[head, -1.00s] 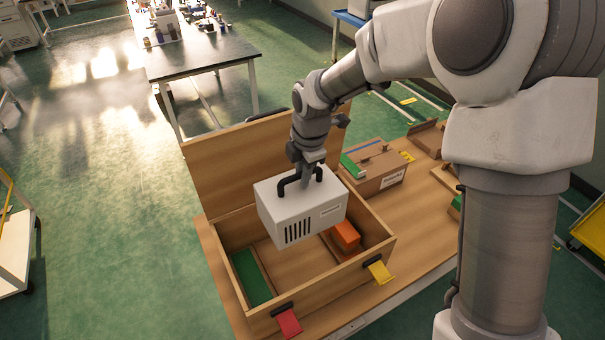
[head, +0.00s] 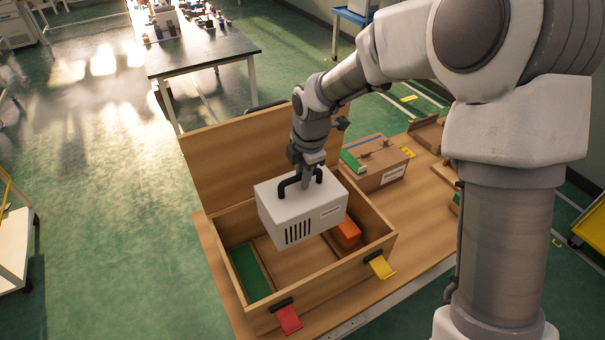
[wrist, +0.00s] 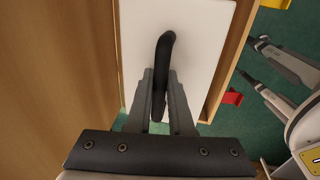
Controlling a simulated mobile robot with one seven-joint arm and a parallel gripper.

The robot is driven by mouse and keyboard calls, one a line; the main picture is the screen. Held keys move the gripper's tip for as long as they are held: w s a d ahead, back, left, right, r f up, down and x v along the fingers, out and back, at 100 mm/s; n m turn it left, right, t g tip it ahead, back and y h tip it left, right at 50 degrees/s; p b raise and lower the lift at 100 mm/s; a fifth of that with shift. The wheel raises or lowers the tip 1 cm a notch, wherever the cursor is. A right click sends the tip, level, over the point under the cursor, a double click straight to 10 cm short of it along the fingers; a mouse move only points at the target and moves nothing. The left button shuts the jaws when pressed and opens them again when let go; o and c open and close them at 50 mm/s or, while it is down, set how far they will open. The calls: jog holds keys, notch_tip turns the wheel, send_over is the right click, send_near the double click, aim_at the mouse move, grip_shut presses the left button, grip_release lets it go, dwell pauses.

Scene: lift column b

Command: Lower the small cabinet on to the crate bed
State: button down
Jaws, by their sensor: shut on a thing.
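The small cabinet (head: 302,211) is a white box with dark vent slots and a black handle (head: 299,180) on top. My gripper (head: 306,178) is shut on the handle, and the cabinet hangs over the open wooden crate (head: 335,278). The wrist view shows the two fingers (wrist: 160,100) on either side of the handle, above the cabinet's white top (wrist: 195,45). In the crate, a green block (head: 250,272) lies at the left and an orange block (head: 347,233) at the right. The bare wooden bed (head: 293,262) shows between them. The cabinet hides part of the bed.
The crate's raised lid (head: 235,165) stands behind it.

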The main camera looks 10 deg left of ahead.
notch_tip(320, 180, down, 17)
jog(key=b, duration=1.2)
jog(key=shift+f, duration=0.2)
dwell(0.7)
jog(key=shift+f+b, duration=1.15)
jog(key=shift+f, duration=0.35)
dwell(2.3)
jog(key=c, duration=0.8)
grip_release()
jog(key=shift+c, duration=0.2)
jog(key=shift+o, duration=0.6)
jog(key=shift+f, duration=0.15)
